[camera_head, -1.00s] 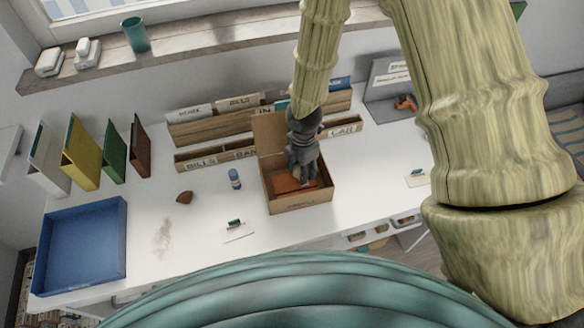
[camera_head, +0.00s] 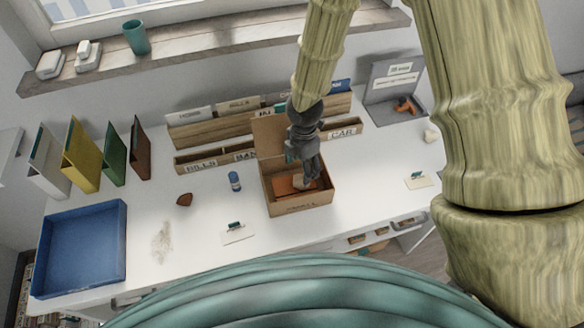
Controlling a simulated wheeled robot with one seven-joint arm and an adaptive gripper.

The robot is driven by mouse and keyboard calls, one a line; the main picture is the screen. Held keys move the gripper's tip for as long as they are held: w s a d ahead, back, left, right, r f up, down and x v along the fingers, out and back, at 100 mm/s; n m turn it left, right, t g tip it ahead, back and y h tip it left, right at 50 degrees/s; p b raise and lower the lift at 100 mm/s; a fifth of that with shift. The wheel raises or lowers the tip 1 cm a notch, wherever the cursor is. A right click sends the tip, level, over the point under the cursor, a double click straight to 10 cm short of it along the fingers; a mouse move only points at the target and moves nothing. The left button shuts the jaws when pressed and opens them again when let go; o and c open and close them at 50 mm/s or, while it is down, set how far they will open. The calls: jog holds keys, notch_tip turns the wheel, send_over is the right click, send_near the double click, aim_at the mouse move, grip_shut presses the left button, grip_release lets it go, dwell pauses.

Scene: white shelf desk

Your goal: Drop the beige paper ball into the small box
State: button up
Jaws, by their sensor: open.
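The small box (camera_head: 300,208) is a brown cardboard box with its lid raised at the back, standing mid-desk. My gripper (camera_head: 303,176) points down into its opening, with the fingers apart. A reddish-brown surface (camera_head: 284,187) shows inside the box. A small pale patch (camera_head: 302,183) shows just under the fingers; I cannot tell whether it is a paper ball. A crumpled beige-white ball (camera_head: 431,133) lies on the desk's right side, beside my arm and away from the gripper.
A blue tray (camera_head: 122,245) stands at the desk's left. A blue-capped bottle (camera_head: 234,181) and a brown lump (camera_head: 185,199) are left of the box. Labelled wooden file holders (camera_head: 215,160) stand behind it. A small card (camera_head: 238,235) lies in front-left.

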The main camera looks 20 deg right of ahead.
notch_tip(320, 180, up, 9)
dwell(0.5)
jog(key=shift+s+d+f, duration=0.1)
dwell(0.3)
